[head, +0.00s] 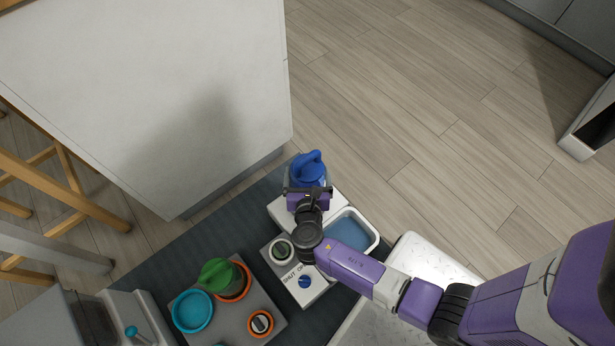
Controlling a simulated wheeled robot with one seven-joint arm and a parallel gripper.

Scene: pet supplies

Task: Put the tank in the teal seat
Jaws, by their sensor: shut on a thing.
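A blue tank with a looped handle on top (309,164) is at the far end of my arm, in the upper middle of the head view. My gripper (308,190) is shut on it and hides its near side. The tank is above or at a white stand (281,209); I cannot tell whether it touches it. The teal seat (176,311) is a round ring on a grey base at the lower left, well apart from my gripper, and looks empty.
A green object (217,273) sits at an orange ring (247,284) beside the teal seat. A smaller orange ring (260,323) is on the same grey base (220,335).

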